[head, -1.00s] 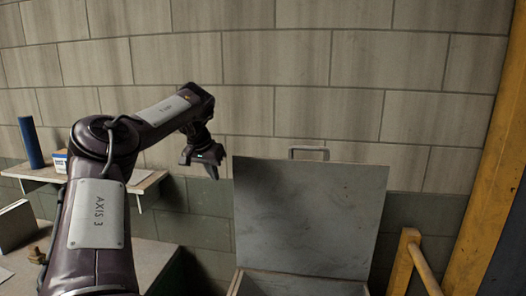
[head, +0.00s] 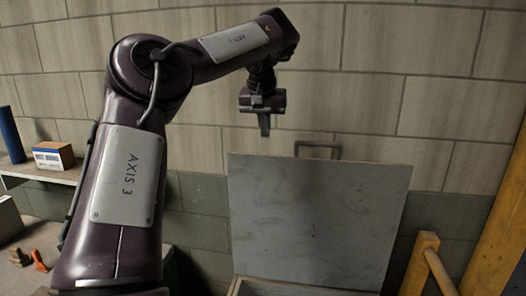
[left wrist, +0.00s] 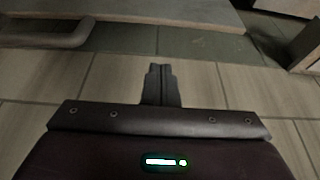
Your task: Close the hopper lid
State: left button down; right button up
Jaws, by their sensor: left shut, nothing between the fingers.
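The grey hopper lid (head: 312,222) stands open, raised nearly upright against the wall in the head view. A bar handle (head: 318,149) sits at its top edge. Part of the hopper's rim (head: 262,289) shows below the lid, and the rest is cut off. My left gripper (head: 264,132) is shut and empty, pointing down, above and left of the handle, apart from it in the picture. In the left wrist view the shut fingers (left wrist: 160,72) point toward the wall, with the handle (left wrist: 60,38) and the lid's edge (left wrist: 150,14) at the top. My right gripper is not in view.
A yellow rail (head: 426,262) stands right of the hopper, with a yellow post (head: 500,240) beyond. At left, a shelf (head: 40,172) holds a small box (head: 52,156) and a blue cylinder (head: 10,136). The block wall (head: 400,100) closes off the back.

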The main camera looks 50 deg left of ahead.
pick_arm(q)
jog(key=w+a+p+x, duration=0.1)
jog(key=p+x, duration=0.1)
jog(key=x, duration=0.5)
jog(key=s+d, duration=0.2)
jog(key=s, duration=0.1)
jog(key=shift+s+d+r+p, duration=0.35)
jog(key=shift+d+r, duration=0.05)
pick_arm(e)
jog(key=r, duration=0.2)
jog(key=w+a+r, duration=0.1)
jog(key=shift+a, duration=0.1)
